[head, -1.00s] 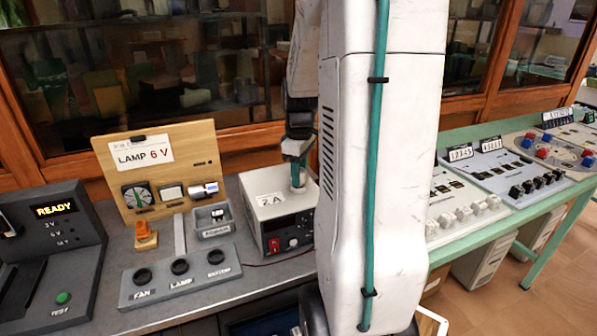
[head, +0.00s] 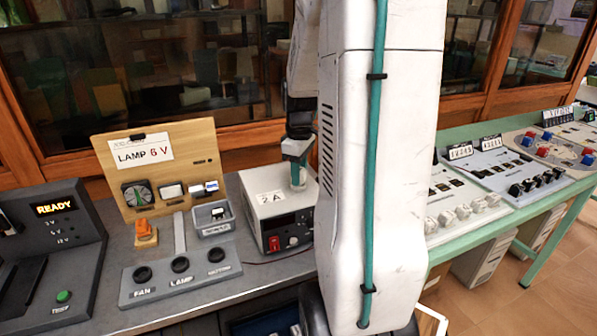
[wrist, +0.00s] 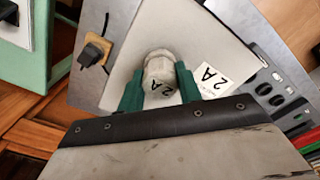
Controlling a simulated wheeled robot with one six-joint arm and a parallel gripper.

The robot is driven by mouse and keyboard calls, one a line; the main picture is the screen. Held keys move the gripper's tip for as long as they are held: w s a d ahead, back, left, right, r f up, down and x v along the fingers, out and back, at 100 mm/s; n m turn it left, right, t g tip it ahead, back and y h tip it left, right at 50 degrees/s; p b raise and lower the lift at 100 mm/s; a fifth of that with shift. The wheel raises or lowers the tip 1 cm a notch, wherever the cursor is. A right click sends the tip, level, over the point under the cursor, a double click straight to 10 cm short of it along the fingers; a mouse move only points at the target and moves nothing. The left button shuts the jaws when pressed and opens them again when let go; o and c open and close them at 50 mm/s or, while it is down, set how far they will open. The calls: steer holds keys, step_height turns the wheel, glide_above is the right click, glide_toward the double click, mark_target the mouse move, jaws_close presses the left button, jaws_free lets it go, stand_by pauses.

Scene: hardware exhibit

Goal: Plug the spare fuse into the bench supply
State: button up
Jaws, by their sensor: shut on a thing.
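The bench supply (head: 262,205) is a grey box with a 2A label on its top and a red switch on its front. It also shows in the wrist view (wrist: 205,40). The spare fuse (wrist: 158,70) is a pale cylinder marked 2A, between my gripper's green fingers. My gripper (head: 297,160) is shut on it, upright over the rear right of the supply's top. The fuse (head: 298,178) appears to meet the top face. Its lower end is hidden, so I cannot tell whether it sits in a socket.
A wooden LAMP 6 V board (head: 190,150) stands to the left, behind a grey panel (head: 190,280) labelled FAN and LAMP. A READY console (head: 60,255) is at far left. A dark block on a wooden base (wrist: 97,52) lies beside the supply. My arm hides much.

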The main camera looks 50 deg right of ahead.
steer(key=shift+f, duration=0.2)
steer(key=o, duration=1.5)
steer(key=shift+r, duration=3.5)
